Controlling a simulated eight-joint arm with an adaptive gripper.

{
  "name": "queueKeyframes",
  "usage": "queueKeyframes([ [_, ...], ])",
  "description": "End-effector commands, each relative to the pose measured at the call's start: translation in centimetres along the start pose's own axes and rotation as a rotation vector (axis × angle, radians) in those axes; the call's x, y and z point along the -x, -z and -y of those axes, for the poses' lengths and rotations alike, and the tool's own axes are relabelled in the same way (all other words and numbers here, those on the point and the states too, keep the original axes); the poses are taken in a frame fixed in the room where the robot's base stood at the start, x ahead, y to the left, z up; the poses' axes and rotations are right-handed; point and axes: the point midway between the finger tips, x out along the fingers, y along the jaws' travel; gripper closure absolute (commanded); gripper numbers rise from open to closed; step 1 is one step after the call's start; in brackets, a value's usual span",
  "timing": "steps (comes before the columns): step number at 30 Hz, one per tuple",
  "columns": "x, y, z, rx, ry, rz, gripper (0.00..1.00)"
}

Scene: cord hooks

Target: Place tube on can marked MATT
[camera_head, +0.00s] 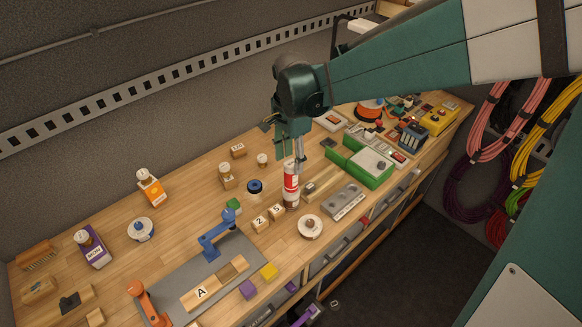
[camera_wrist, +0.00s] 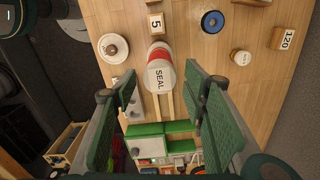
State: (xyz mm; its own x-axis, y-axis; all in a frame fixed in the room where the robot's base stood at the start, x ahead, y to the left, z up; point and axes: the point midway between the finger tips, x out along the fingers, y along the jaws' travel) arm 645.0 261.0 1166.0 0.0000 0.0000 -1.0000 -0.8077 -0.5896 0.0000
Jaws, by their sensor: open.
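A red and white tube (camera_head: 291,185) stands upright on the bench, just below my gripper (camera_head: 297,155). In the wrist view the tube (camera_wrist: 160,62) shows a red band and a white part lettered SEAL. My gripper (camera_wrist: 162,88) is open, with its green fingers to either side of the tube's line; I cannot tell how far down they reach around it. A squat white can with a blue label (camera_head: 140,230) sits at the left of the bench. Its lettering is too small to read, so I cannot tell which can is marked MATT.
Number blocks (camera_head: 267,218), a white disc (camera_head: 310,227) and a blue ring (camera_head: 254,187) lie near the tube. An orange-labelled bottle (camera_head: 151,189) and a purple container (camera_head: 92,246) stand left. A grey mat (camera_head: 215,265) holds a blue clamp (camera_head: 218,235). Green boxes (camera_head: 362,165) stand right.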

Motion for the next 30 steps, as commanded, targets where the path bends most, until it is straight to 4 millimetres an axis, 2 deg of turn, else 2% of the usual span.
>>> queueKeyframes([
  [6, 3.0, 0.0, 0.0, 0.000, 0.000, 0.000, 0.57],
  [12, 4.7, 0.0, 0.0, 0.000, 0.000, 0.000, 0.57],
  [18, 5.4, 0.0, 0.0, 0.000, 0.000, 0.000, 0.57],
  [30, 5.4, 0.0, 0.0, 0.000, 0.000, 0.000, 0.57],
])
